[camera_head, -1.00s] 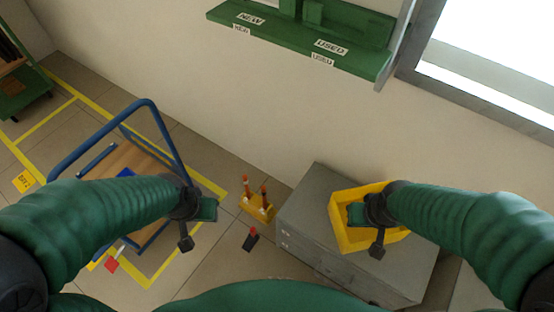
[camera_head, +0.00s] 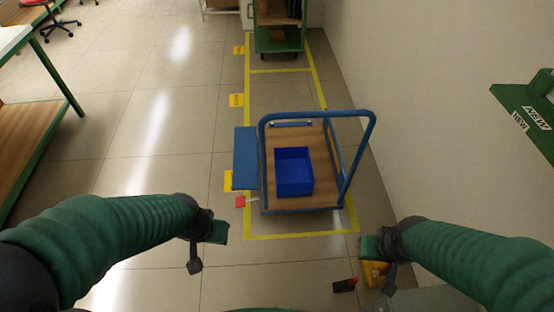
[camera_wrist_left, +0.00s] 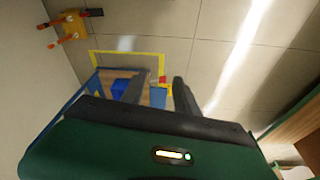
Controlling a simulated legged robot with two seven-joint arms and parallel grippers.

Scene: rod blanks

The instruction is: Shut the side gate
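The trolley (camera_head: 322,148) with a wooden deck and blue tube handles stands on the floor ahead. Its side gate, a flat blue panel (camera_head: 245,158), sticks out along the left side of the deck, swung away from it. A red piece (camera_head: 240,201) shows near the gate's front end. A blue bin (camera_head: 294,172) sits on the deck. My left gripper (camera_head: 217,232) is in front of the trolley's near left corner, apart from the gate. Its two fingers stand apart and empty in the left wrist view (camera_wrist_left: 160,88). My right gripper (camera_head: 372,247) is near the wall; its fingers are not clear.
Yellow tape (camera_head: 290,236) outlines the trolley's floor bay. A green cart (camera_head: 278,38) stands in the bay behind. A yellow holder (camera_head: 376,272) and a black-and-red object (camera_head: 345,285) are at lower right. A workbench (camera_head: 35,150) is at left; the floor between is clear.

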